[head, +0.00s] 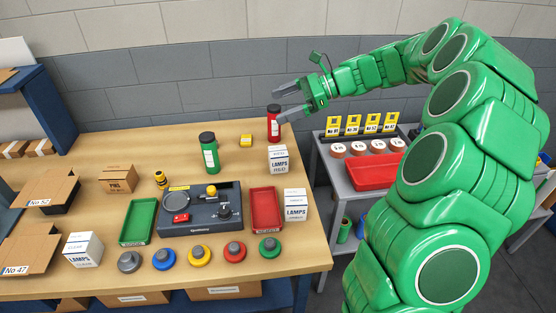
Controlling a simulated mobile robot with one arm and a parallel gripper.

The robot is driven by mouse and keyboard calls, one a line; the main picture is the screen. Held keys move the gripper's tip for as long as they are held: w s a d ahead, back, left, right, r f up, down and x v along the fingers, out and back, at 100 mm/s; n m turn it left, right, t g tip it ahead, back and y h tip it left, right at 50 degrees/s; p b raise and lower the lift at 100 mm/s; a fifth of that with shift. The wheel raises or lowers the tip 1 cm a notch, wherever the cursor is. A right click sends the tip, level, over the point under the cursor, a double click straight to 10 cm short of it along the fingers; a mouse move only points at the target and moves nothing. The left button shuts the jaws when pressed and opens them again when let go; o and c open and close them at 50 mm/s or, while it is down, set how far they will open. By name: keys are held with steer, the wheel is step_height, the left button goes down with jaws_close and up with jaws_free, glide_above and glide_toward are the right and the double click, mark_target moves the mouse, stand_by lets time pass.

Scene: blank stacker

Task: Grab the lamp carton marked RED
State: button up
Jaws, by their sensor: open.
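Three white lamp cartons stand on the wooden table. One carton (278,161) is at the back right, another (295,206) is at the right edge beside the red tray, and the third (83,250) is at the front left. All show LAMPS lettering, but their small colour words are too small to read surely. My gripper (278,103) is open and empty. It reaches in from the right, above the table's back right corner, higher in the picture than the back carton and apart from it.
A red bottle (273,124) stands close to my fingertips in the picture, behind the back carton. A green bottle (209,152) stands to its left. The grey device (200,218), green tray (138,222) and red tray (265,209) fill the table's middle. A grey cart (342,172) stands right.

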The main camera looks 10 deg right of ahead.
steer(key=w+d+f+m+t+y, duration=0.1)
steer(key=w+d+f+m+t, duration=0.15)
steer(key=w+d, duration=0.25)
glide_toward(273, 150)
steer(key=a, duration=0.1)
steer(key=a+g, duration=0.1)
steer(key=shift+a+f+m, duration=0.25)
steer(key=shift+f, duration=0.1)
steer(key=shift+x, duration=1.35)
steer(key=shift+w+f+x, duration=0.15)
steer(key=shift+w+x, duration=0.05)
steer(key=shift+x, duration=1.1)
steer(key=shift+w+f+x, duration=0.15)
steer(key=shift+w+x, duration=0.05)
steer(key=shift+x, duration=1.05)
steer(key=shift+d, duration=0.2)
steer(key=c, duration=1.2)
